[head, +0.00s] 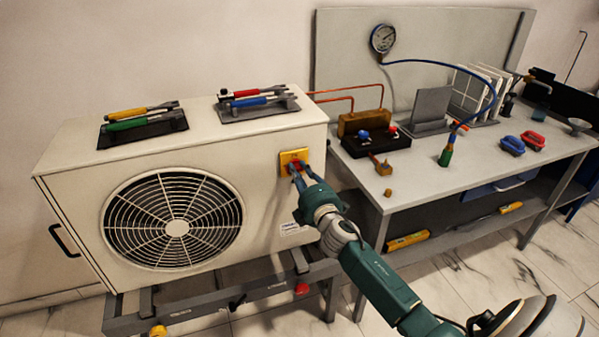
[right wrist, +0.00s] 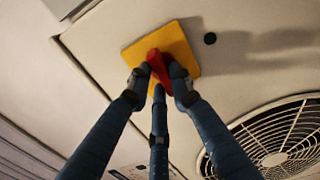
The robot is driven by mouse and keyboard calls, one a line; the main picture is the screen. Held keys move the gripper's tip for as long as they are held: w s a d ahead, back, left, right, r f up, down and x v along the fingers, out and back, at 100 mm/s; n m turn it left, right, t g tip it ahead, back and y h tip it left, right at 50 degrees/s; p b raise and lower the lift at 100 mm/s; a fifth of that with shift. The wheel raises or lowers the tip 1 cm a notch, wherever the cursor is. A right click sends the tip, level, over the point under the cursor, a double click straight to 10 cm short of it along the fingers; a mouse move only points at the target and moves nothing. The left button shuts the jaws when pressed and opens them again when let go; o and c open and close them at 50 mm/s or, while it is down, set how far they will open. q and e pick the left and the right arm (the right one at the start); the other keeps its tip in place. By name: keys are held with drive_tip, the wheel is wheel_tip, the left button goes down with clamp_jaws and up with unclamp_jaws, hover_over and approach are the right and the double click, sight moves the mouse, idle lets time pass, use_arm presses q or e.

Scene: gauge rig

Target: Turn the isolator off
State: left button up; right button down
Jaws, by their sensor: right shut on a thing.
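The isolator is a yellow plate (head: 293,155) with a red handle on the front face of the white outdoor unit (head: 262,190), right of its fan grille. My right gripper (head: 298,168) reaches up to it from the lower right, its fingers at the handle. In the right wrist view, the yellow plate (right wrist: 184,42) looks tilted in the picture, and the blue fingers of the right gripper (right wrist: 160,80) are closed around the red handle (right wrist: 156,65). The fingers hide part of the handle. My left gripper is in neither view.
Two trays of coloured-handled tools, one dark (head: 150,131) and one grey (head: 258,108), lie on top of the unit. To the right, a bench (head: 420,165) carries a dark box, a gauge hose and blue and red items. The unit stands on a grey trolley (head: 180,309).

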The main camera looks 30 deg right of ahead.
drive_tip(key=shift+f, duration=0.1)
idle(0.3)
drive_tip(key=c, duration=1.5)
unclamp_jaws()
drive_tip(key=shift+c, duration=0.2)
drive_tip(key=v, duration=1.2)
